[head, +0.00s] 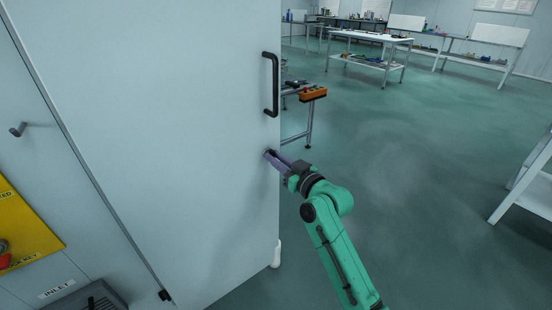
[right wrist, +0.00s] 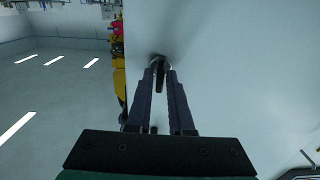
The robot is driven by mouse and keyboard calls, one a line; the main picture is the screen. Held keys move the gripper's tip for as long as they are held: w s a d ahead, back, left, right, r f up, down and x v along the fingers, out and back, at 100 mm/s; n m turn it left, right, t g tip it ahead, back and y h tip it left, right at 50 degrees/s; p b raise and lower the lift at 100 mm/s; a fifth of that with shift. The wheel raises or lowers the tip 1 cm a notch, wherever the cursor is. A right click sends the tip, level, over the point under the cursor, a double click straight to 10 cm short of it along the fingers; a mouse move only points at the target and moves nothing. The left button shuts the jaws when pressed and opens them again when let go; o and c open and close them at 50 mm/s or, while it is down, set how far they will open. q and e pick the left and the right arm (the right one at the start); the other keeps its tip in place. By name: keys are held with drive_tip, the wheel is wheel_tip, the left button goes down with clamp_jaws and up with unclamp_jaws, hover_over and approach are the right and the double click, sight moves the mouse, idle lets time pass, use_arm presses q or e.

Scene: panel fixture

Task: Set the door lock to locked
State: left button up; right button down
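The pale door (head: 165,120) fills the left middle of the head view, with a dark bar handle (head: 275,85) near its right edge. My right gripper (head: 269,154) is at the door face below this handle. In the right wrist view, a small dark lock knob (right wrist: 161,75) on a round base stands out from the door. The tips of my right gripper (right wrist: 161,70) are on both sides of the knob, with a narrow gap that the knob seems to fill. The fingers partly hide the lock, and any locked mark is not visible. My left gripper is not in view.
A yellow panel (head: 25,230) with a red knob and a label reading INLET (head: 57,288) are at the lower left. A bench with an orange item (head: 312,94) stands behind the door. White tables stand at the back, and the green floor (head: 420,150) is open to the right.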

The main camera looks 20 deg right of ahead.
drive_tip(key=m+p, duration=0.4)
drive_tip(key=m, duration=0.5)
drive_tip(key=m+p, duration=0.5)
drive_tip(key=m, duration=0.4)
drive_tip(key=shift+w+d+f, duration=0.1)
drive_tip(key=shift+d+f, duration=0.05)
drive_tip(key=shift+d, duration=0.05)
idle(0.5)
drive_tip(key=c, duration=0.9)
unclamp_jaws()
drive_tip(key=shift+f, duration=0.1)
drive_tip(key=shift+c, duration=0.2)
